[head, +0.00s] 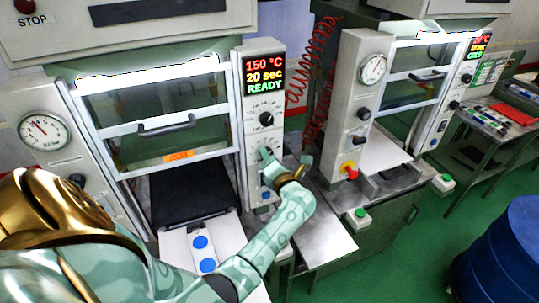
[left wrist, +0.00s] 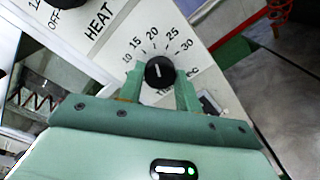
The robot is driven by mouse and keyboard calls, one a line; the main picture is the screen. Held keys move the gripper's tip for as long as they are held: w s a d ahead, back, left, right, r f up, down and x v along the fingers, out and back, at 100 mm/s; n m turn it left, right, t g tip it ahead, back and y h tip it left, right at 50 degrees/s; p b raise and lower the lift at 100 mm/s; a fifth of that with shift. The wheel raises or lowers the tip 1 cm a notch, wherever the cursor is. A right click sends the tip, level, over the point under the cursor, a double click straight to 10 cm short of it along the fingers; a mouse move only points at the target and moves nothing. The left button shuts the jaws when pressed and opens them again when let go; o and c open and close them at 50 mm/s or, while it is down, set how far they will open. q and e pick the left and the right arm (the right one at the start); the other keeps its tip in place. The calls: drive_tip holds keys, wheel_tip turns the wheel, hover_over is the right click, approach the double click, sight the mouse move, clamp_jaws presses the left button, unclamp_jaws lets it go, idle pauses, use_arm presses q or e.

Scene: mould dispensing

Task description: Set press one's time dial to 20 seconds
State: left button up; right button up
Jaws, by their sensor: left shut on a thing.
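The left press has a control panel (head: 252,130) with a display (head: 264,76) reading 150 °C, 20 sec and READY. My left gripper (head: 268,160) is at the lower part of this panel. In the left wrist view its two fingers (left wrist: 160,88) stand on either side of the black time dial (left wrist: 159,71) and are shut on it. The dial's white mark points up, towards the 20 on the printed scale (left wrist: 152,33). In the head view the gripper hides the dial. My right gripper is out of view.
A black heat dial (head: 266,119) sits above on the same panel. A second press (head: 356,110) stands to the right with a red button (head: 351,173). A steel table (head: 318,235) is below. A blue drum (head: 505,255) stands at the lower right.

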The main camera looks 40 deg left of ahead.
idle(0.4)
use_arm(q)
drive_tip(key=o, duration=1)
drive_tip(key=shift+d, duration=0.1)
